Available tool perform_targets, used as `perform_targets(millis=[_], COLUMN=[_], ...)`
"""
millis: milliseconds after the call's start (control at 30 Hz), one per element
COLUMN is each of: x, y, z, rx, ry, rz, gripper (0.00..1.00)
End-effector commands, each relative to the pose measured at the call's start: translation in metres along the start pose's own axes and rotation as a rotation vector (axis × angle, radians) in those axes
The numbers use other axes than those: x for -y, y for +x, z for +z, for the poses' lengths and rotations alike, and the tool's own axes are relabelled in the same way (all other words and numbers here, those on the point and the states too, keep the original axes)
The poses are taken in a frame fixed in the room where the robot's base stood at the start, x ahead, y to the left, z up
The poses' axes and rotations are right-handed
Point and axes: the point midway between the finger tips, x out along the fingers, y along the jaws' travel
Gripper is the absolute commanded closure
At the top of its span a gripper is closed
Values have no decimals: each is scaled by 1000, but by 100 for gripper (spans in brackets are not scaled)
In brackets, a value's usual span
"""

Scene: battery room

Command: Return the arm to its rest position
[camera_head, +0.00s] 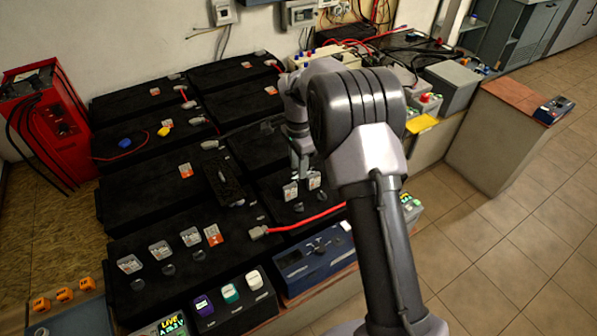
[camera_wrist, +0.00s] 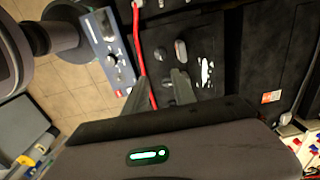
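My arm rises from the lower right of the head view and bends over the black battery bank. My gripper (camera_head: 303,168) points down over the batteries, partly hidden by my own arm. In the wrist view my gripper (camera_wrist: 161,80) shows two grey fingers standing apart, with nothing visible between them. Below the fingers in that view are a black battery top (camera_wrist: 205,45) and a red cable (camera_wrist: 137,45). I cannot tell how high the fingertips are above the battery.
A red charger (camera_head: 45,125) with black cables stands at the left. A blue device (camera_head: 312,262) and a box with coloured caps (camera_head: 232,305) sit along the front. A pedestal (camera_head: 500,140) bears a dark meter (camera_head: 555,110) at the right. Tiled floor at the right is clear.

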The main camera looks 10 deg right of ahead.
Motion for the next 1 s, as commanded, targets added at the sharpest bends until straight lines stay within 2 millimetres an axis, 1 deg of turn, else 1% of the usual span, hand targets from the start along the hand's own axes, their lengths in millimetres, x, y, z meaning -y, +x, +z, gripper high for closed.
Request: perform_targets(millis=[400, 467, 533, 567, 600, 667, 700, 767, 800, 867, 900, 1000], x=[0, -2, -13, -22, -37, -69, -93, -133, -162, -203, -229, -277], y=[-2, -14, -49, -70, -100, -143, -168, -198, -213, -226, -229, -224], z=[0, 2, 7, 11, 18, 32, 42, 58, 70, 87, 97, 117], rx=[0, -1, -1, -2, -6, -15, -27, -48, -68, -101, -124, -178], ry=[-1, -17, -70, -105, -161, -255, -321, -421, -489, -586, -646, -766], rz=[-2, -16, -53, -75, -112, -169, -209, -269, -310, -367, -401, -465], gripper=[68, 68, 68, 68, 68, 68, 68, 68, 68, 68, 68, 68])
